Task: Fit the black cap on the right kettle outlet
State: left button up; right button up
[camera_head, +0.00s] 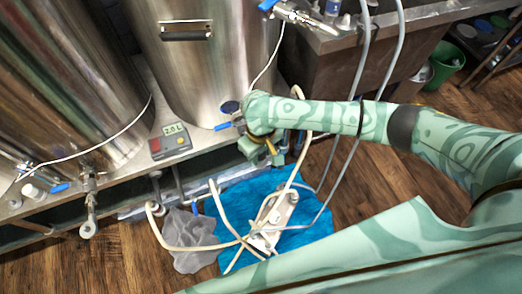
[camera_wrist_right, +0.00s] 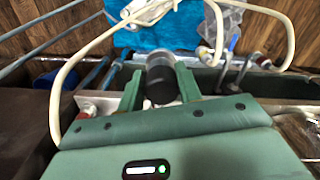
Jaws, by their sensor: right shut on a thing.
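My right gripper (camera_head: 264,150) is at the front of the right kettle (camera_head: 205,60), low by its outlet. The hand and wrist hide most of that outlet; a blue valve handle (camera_head: 223,126) shows just left of it. In the right wrist view, my right gripper (camera_wrist_right: 160,92) is shut on the black cap (camera_wrist_right: 161,88), one finger on each side. A grey metallic part (camera_wrist_right: 160,58) shows right beyond the cap. I cannot tell whether the cap is seated on the outlet or only close to it. My left gripper is not in view.
The left kettle (camera_head: 60,90) has a metal outlet (camera_head: 89,205) hanging over the bench edge. A meter reading 2.0 L (camera_head: 170,142) stands between the kettles. Pale hoses (camera_head: 219,215) loop over a blue cloth (camera_head: 300,237) and grey cloth (camera_head: 190,240) below. A green bin (camera_head: 445,65) stands right.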

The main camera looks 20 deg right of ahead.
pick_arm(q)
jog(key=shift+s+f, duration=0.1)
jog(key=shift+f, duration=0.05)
pick_arm(e)
jog(key=shift+f, duration=0.55)
jog(key=o, duration=1.3)
jog(key=shift+c, duration=0.2)
pick_arm(q)
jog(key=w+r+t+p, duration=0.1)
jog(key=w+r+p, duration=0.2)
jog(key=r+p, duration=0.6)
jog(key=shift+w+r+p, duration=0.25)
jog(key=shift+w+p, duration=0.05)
jog(key=shift+p, duration=0.1)
pick_arm(e)
notch_tip(320, 180, up, 16)
jog(key=shift+r, duration=0.2)
